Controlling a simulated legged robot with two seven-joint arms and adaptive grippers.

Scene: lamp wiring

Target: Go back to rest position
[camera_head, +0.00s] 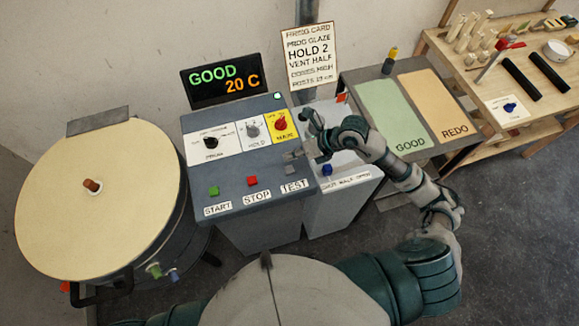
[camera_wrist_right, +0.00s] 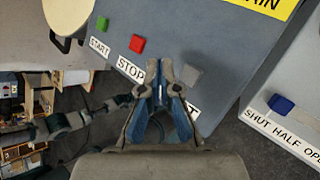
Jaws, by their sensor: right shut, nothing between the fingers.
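My right arm reaches in from the lower right in the head view. My right gripper (camera_head: 312,140) is above the right side of the grey control console (camera_head: 245,185), near the grey TEST button (camera_head: 291,169). In the right wrist view the fingertips of my right gripper (camera_wrist_right: 161,75) are together with nothing between them. The grey button (camera_wrist_right: 189,75) shows just beside them, and the fingers partly cover its label. I cannot tell a touch from these views. My left gripper is not in the head view.
A round kiln with a cream lid (camera_head: 95,200) stands at the left. A display (camera_head: 221,80) reads GOOD, 20 C. Right of the console are a vent box with a blue knob (camera_head: 327,169), a GOOD/REDO table (camera_head: 465,137) and a wooden workbench (camera_head: 480,90).

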